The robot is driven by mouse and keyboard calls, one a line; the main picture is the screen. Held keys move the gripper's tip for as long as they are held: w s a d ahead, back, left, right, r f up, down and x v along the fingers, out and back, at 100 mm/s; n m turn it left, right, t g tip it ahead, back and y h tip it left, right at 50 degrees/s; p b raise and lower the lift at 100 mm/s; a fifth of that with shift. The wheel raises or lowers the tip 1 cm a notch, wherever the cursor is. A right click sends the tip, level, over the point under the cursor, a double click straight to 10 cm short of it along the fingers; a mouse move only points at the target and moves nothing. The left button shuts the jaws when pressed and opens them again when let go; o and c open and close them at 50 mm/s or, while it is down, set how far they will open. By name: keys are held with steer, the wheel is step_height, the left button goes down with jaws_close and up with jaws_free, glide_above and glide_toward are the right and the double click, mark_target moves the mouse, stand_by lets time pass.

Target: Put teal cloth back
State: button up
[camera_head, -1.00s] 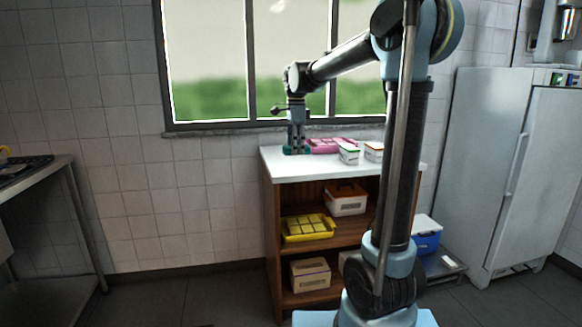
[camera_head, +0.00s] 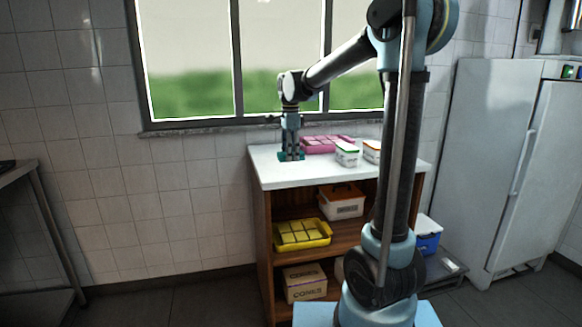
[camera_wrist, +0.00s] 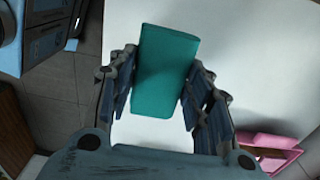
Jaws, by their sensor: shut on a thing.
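The teal cloth (camera_wrist: 166,70) is a folded flat block between my fingers in the wrist view. My gripper (camera_wrist: 158,88) is shut on it, with a finger against each long side. In the head view my gripper (camera_head: 290,152) points down over the left part of the white counter top (camera_head: 275,178), and the teal cloth (camera_head: 284,157) shows around its fingertips. The cloth is low at the counter surface; I cannot tell whether it touches it.
A pink tray (camera_head: 318,149) of blocks stands behind and right of my gripper, with white tubs (camera_head: 347,158) farther right. Shelves below hold a yellow tray (camera_head: 302,246), a white box (camera_head: 340,208) and a carton (camera_head: 304,285). The counter's front left is clear.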

mark_target(290, 172)
steer(key=shift+s+a+f, duration=0.1)
steer(key=shift+f, duration=2.25)
steer(key=shift+f, duration=0.1)
steer(key=o, duration=1.1)
